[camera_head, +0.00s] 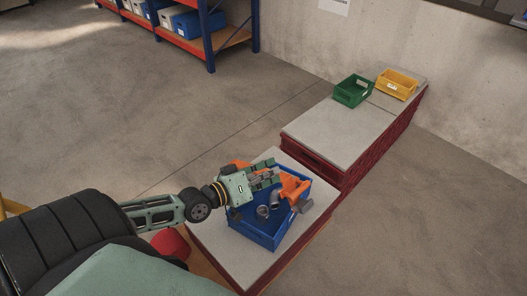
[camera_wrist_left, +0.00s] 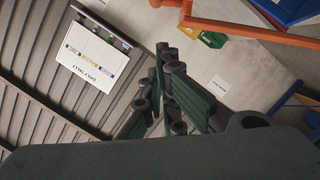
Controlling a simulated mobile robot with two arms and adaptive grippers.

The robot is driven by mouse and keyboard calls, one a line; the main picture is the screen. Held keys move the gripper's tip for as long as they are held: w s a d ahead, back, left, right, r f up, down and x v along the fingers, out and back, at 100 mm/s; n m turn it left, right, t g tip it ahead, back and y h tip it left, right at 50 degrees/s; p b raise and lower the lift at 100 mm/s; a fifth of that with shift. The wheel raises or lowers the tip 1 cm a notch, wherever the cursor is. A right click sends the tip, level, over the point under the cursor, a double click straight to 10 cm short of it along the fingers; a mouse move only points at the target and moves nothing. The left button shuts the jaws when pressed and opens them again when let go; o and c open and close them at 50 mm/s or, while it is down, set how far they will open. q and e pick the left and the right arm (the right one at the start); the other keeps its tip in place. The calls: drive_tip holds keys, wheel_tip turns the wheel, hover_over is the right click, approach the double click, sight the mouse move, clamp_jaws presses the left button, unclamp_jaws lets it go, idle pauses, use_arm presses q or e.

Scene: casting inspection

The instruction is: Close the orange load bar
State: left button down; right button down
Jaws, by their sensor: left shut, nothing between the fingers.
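The orange load bar (camera_head: 293,187) shows at the blue crate (camera_head: 262,236), with its right part clear and its middle hidden behind my left gripper. More orange shows left of the gripper. Whether the bar is raised or down I cannot tell. An orange bar (camera_wrist_left: 240,25) also crosses the top of the left wrist view, beyond the fingers. My left gripper (camera_head: 268,174) is over the far side of the crate, shut and empty; its fingers (camera_wrist_left: 165,88) stand together in the wrist view. Contact with the bar cannot be told. My right gripper is not in view.
Grey metal parts (camera_head: 268,207) lie in the crate, on a grey-topped stack (camera_head: 215,236). Behind it, another stack (camera_head: 340,132) carries a green bin (camera_head: 353,90) and a yellow bin (camera_head: 397,84). A shelf rack (camera_head: 208,42) stands at the back. Open floor lies left and right.

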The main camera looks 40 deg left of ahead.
use_arm(q)
drive_tip(key=b+x, duration=0.1)
drive_tip(key=x, duration=0.3)
drive_tip(key=shift+s, duration=0.1)
drive_tip(key=shift+d+f, duration=0.85)
drive_tip(key=shift+f, duration=0.2)
drive_tip(key=shift+d+f+b, duration=0.25)
drive_tip(key=shift+b, duration=0.05)
drive_tip(key=shift+d+f, duration=0.25)
drive_tip(key=shift+d, duration=0.05)
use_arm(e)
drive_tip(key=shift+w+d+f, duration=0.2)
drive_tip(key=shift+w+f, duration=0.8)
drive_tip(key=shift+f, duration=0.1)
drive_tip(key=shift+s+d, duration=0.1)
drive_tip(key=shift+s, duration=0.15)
use_arm(q)
drive_tip(key=shift+s+d+f, duration=0.1)
